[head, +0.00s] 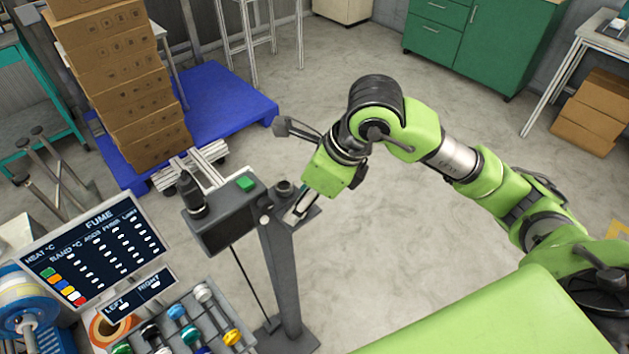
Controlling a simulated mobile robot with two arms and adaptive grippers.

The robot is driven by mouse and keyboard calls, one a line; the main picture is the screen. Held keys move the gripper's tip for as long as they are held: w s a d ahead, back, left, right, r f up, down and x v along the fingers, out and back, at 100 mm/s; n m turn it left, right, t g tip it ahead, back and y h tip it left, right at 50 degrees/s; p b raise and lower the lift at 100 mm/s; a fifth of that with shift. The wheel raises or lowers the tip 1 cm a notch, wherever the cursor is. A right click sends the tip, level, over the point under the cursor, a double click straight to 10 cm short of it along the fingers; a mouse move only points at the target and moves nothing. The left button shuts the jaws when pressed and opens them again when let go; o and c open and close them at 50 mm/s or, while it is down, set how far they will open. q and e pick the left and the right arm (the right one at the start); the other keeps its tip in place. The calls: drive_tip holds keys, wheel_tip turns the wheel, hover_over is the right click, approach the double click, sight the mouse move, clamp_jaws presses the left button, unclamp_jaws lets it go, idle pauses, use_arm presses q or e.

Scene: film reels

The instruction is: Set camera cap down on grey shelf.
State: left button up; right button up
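My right gripper (300,207) comes in from the right and points down at the top of a dark grey stand. A small grey shelf (311,217) shows there, just under and beside the fingers. The fingers are small and partly hidden by my green wrist, so I cannot tell whether they are open or shut. I cannot make out the camera cap for certain. A small dark round piece (284,187) sits left of the fingers, beside a dark grey box (232,215) with a black cylinder (190,194) and a green button. My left gripper is not in view.
A sign board (95,248) and a rack of coloured knobs (185,325) stand at the lower left. A green cabinet (480,42) is at the back right. The floor between is clear.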

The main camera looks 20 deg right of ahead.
drive_tip(key=b+v, duration=0.1)
drive_tip(key=v, duration=0.9)
drive_tip(key=shift+s+d+r, duration=0.15)
drive_tip(key=shift+d+r, duration=0.05)
drive_tip(key=shift+r, duration=0.1)
